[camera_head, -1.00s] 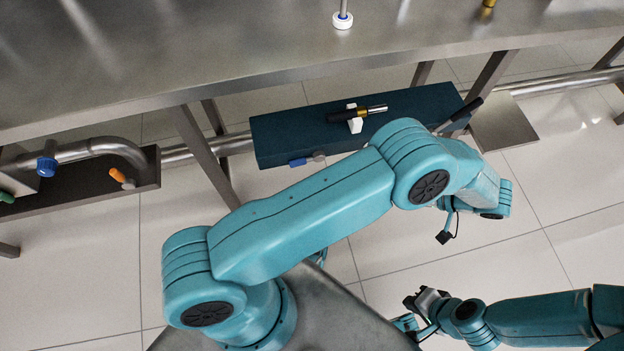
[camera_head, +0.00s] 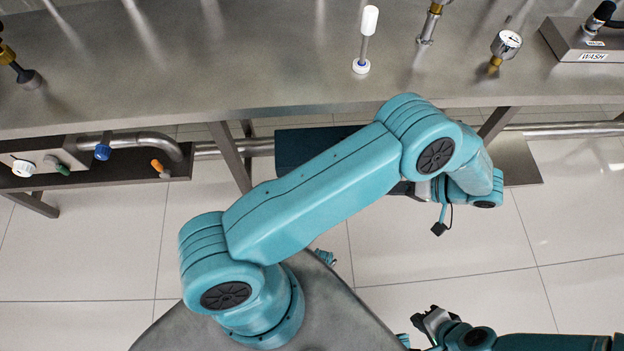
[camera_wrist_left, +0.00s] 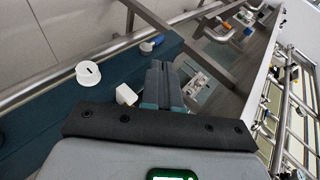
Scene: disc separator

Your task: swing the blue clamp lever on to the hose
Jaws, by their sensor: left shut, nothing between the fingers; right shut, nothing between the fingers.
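A small blue part, which looks like the blue clamp lever (camera_wrist_left: 150,43), sits at the far edge of the dark teal shelf (camera_wrist_left: 30,130) in the left wrist view. My left gripper (camera_wrist_left: 158,68) is shut and empty over the shelf, apart from the blue part in the picture. In the head view my left arm covers this gripper, the blue part and much of the shelf (camera_head: 300,148). I cannot make out the hose in either current view. My right gripper (camera_head: 428,318) is shut and empty, low on the right, away from the shelf.
A white slotted knob (camera_wrist_left: 88,73) and a white block (camera_wrist_left: 126,95) stand on the shelf near my left gripper. A steel table (camera_head: 250,70) spans the top of the head view.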

